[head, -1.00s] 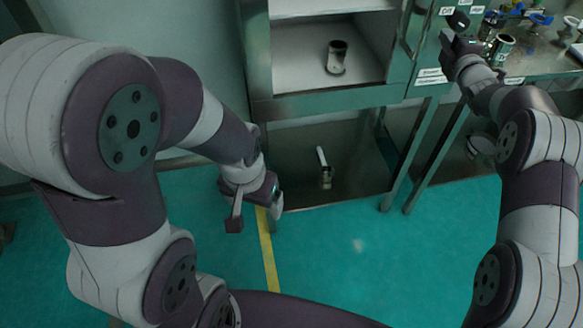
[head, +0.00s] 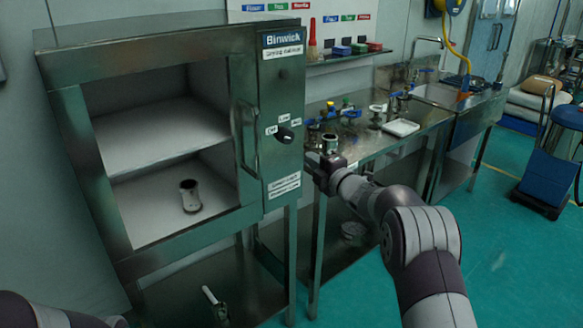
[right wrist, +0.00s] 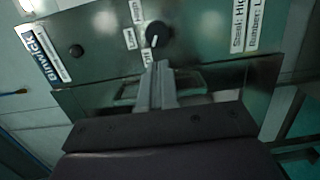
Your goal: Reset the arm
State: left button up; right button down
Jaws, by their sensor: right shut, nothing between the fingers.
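My right gripper (head: 318,162) is at the right edge of the steel cabinet's control panel, just below and right of the black knob (head: 285,135). In the right wrist view its fingers (right wrist: 157,75) are shut together with nothing between them. Their tips point at the knob (right wrist: 158,35), with a small gap visible in that picture. My left gripper is out of view; only part of my left arm shows at the bottom left corner of the head view.
The open cabinet (head: 150,62) holds a metal cup (head: 190,196). Another vessel (head: 215,303) stands on the shelf below. The bench (head: 375,150) on the right carries a dark cup (head: 330,142), a white tray (head: 401,127) and small fittings.

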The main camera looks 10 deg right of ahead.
jog(key=s+d+f+m+g+h, duration=0.3)
jog(key=s+d+f+m+h, duration=0.15)
jog(key=d+f+m, duration=0.4)
jog(key=s+f+m+g+h+p, duration=0.2)
jog(key=s+f+m+g, duration=0.2)
jog(key=s+m, duration=0.25)
jog(key=s+a+m+g+p, duration=0.2)
jog(key=s+a+m+g, duration=0.15)
jog(key=s, duration=0.85)
jog(key=s+a+m+g+p, duration=0.2)
jog(key=s+m+g+p, duration=0.15)
jog(key=s, duration=0.95)
pick_arm(q)
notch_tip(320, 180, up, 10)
jog(key=p, duration=0.2)
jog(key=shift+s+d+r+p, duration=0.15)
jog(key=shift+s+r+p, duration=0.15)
jog(key=shift+p, duration=0.1)
pick_arm(e)
jog(key=s+a+r+g, duration=0.1)
jog(key=s+a+r, duration=0.3)
jog(key=s, duration=0.3)
jog(key=shift+s+a+r, duration=0.2)
jog(key=shift+s+r, duration=0.2)
jog(key=shift+r, duration=0.45)
jog(key=shift+y, duration=0.25)
